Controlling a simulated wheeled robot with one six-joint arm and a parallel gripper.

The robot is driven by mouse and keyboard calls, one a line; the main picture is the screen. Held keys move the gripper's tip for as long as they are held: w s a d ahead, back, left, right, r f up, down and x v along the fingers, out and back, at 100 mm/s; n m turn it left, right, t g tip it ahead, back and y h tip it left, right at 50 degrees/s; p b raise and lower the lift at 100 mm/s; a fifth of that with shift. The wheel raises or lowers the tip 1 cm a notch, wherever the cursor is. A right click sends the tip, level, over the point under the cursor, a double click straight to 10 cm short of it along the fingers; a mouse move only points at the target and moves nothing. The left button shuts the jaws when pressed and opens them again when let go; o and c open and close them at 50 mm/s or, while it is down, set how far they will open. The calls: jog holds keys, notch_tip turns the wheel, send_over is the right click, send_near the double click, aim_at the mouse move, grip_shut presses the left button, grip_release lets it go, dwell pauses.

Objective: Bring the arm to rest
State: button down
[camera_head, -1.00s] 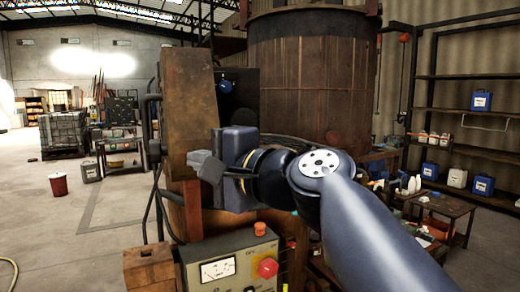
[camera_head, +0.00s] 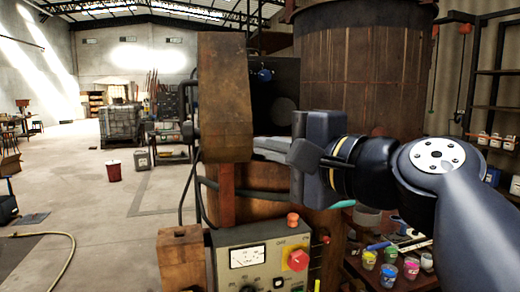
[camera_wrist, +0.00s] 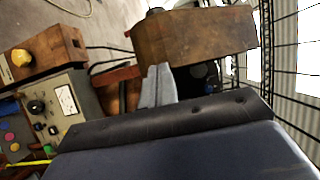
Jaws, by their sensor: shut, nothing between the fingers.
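My gripper (camera_head: 272,148) is at the left end of my dark blue arm, in the middle of the head view. Its grey fingers are together with nothing between them. They point left toward a rusty brown upright panel (camera_head: 224,95) and a dark recess beside it. In the wrist view the closed fingers (camera_wrist: 157,86) show against the brown panel (camera_wrist: 195,36). I cannot tell whether the fingertips touch anything. The large rusty vat (camera_head: 362,65) stands behind my arm.
A control box (camera_head: 262,258) with a dial and red knob sits below my gripper, beside a wooden block (camera_head: 183,258). Paint cups (camera_head: 389,275) stand on a low table at lower right. A red bucket (camera_head: 114,171) stands on open floor at left.

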jog(key=shift+s+d+b, duration=0.15)
jog(key=shift+s+d, duration=0.15)
jog(key=shift+s, duration=0.4)
jog(key=shift+s+d+b, duration=0.1)
jog(key=shift+s+d, duration=0.2)
jog(key=shift+s, duration=0.35)
jog(key=shift+s+d+b, duration=0.15)
jog(key=shift+s+d, duration=0.15)
jog(key=shift+s, duration=0.4)
jog(key=shift+w, duration=0.15)
